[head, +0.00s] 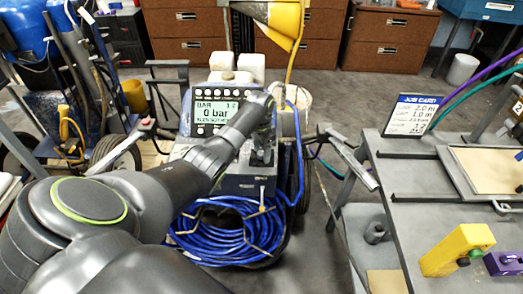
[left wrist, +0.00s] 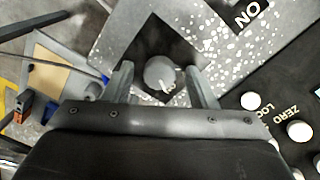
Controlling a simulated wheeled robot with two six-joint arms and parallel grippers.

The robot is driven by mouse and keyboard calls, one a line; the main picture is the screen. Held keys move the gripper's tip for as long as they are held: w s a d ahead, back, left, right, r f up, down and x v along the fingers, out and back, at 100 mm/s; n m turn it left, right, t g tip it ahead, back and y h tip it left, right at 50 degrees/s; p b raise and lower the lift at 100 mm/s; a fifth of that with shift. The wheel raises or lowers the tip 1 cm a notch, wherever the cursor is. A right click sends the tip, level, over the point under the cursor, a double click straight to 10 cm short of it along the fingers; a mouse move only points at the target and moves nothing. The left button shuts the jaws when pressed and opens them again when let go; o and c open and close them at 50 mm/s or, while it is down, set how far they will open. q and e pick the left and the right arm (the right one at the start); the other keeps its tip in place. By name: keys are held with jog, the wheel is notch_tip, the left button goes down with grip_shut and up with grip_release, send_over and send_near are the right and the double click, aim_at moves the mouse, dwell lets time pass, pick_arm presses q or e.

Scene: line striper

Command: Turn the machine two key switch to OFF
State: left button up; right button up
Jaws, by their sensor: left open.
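The key switch (left wrist: 158,72) shows in the left wrist view as a round grey knob with a small pale tip, set in a dark square patch on the speckled panel. An ON label (left wrist: 251,14) lies up and to the right of it. My left gripper (left wrist: 160,74) is open, with one finger on each side of the knob; I cannot tell whether they touch it. In the head view my left gripper (head: 262,150) is over the machine (head: 245,186), right of its 0 bar display (head: 214,111), and hides the switch. My right gripper is not in view.
A blue hose coil (head: 225,232) hangs on the machine's front. A grey table (head: 440,205) at right holds a job card (head: 408,116), a yellow box (head: 456,249) and a purple block (head: 504,262). White round buttons (left wrist: 299,131) lie right of the switch.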

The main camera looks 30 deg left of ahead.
pick_arm(q)
jog(key=c, duration=1)
jog(key=shift+o, duration=0.2)
jog(key=shift+r+n+p, duration=0.2)
jog(key=shift+n+p, duration=0.8)
jog(key=shift+p, duration=0.1)
jog(key=n+p, duration=0.2)
jog(key=shift+n, duration=0.3)
jog(key=n+p, duration=0.2)
jog(key=n, duration=0.1)
jog(key=shift+n, duration=0.3)
jog(key=shift+f+n+p, duration=0.15)
jog(key=shift+n+p, duration=0.6)
jog(key=shift+n, duration=1.15)
jog(key=o, duration=1)
jog(key=shift+c, duration=0.2)
